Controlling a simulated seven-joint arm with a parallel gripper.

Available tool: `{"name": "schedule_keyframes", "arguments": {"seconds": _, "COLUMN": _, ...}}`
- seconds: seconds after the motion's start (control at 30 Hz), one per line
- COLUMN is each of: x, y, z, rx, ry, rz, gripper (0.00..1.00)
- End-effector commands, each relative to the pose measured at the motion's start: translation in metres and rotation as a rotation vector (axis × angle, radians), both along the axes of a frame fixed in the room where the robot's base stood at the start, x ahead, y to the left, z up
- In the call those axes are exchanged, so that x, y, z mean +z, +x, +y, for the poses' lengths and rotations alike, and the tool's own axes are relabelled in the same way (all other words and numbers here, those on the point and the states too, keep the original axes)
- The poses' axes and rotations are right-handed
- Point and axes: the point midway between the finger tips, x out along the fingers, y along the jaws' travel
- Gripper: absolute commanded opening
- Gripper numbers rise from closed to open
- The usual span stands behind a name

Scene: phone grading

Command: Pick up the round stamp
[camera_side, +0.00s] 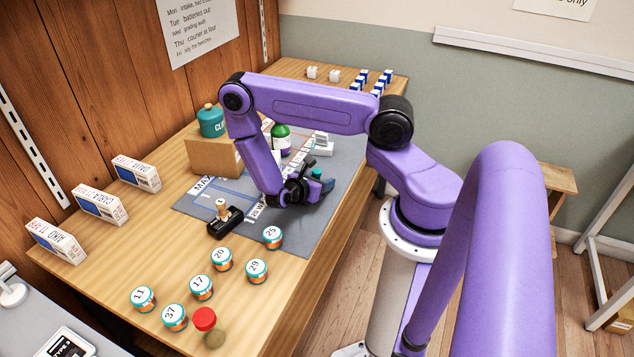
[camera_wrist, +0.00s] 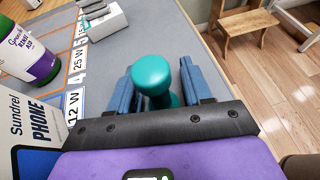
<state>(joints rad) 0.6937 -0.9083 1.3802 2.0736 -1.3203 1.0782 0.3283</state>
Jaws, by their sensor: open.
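A teal round-knobbed handle, which looks like the round stamp (camera_wrist: 152,74), stands between my gripper's two blue fingers in the wrist view. A bit of teal also shows by the fingers in the side view (camera_side: 328,185). My gripper (camera_wrist: 160,85) is open, with one finger on each side of the knob and a gap showing on the right. Whether the left finger touches it I cannot tell. The stamp's base is hidden by the gripper. In the side view my gripper (camera_side: 318,178) is low over the right edge of the grey mat (camera_side: 310,225).
Another stamp with a wooden handle (camera_side: 221,208) stands on a black base at the mat's left. A green bottle (camera_side: 281,139) and a white phone box (camera_wrist: 22,135) are close by. Several numbered jars, including jar 25 (camera_side: 272,237), stand in front. The table edge is just right.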

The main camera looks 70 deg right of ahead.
Motion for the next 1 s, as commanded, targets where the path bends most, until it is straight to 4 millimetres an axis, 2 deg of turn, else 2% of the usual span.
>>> {"name": "schedule_keyframes", "arguments": {"seconds": 0.03, "x": 0.0, "y": 0.0, "z": 0.0, "rx": 0.0, "ry": 0.0, "rz": 0.0, "gripper": 0.46}}
{"name": "schedule_keyframes", "arguments": {"seconds": 0.17, "x": 0.0, "y": 0.0, "z": 0.0, "rx": 0.0, "ry": 0.0, "rz": 0.0, "gripper": 0.03}}
{"name": "schedule_keyframes", "arguments": {"seconds": 0.2, "x": 0.0, "y": 0.0, "z": 0.0, "rx": 0.0, "ry": 0.0, "rz": 0.0, "gripper": 0.0}}
{"name": "schedule_keyframes", "arguments": {"seconds": 0.67, "x": 0.003, "y": 0.0, "z": 0.001, "rx": 0.0, "ry": 0.001, "rz": 0.0, "gripper": 0.0}}
{"name": "schedule_keyframes", "arguments": {"seconds": 0.87, "x": 0.016, "y": 0.001, "z": 0.001, "rx": 0.001, "ry": 0.001, "rz": -0.001, "gripper": 0.0}}
{"name": "schedule_keyframes", "arguments": {"seconds": 1.0, "x": 0.037, "y": -0.002, "z": 0.003, "rx": 0.003, "ry": 0.0, "rz": 0.0, "gripper": 0.0}}
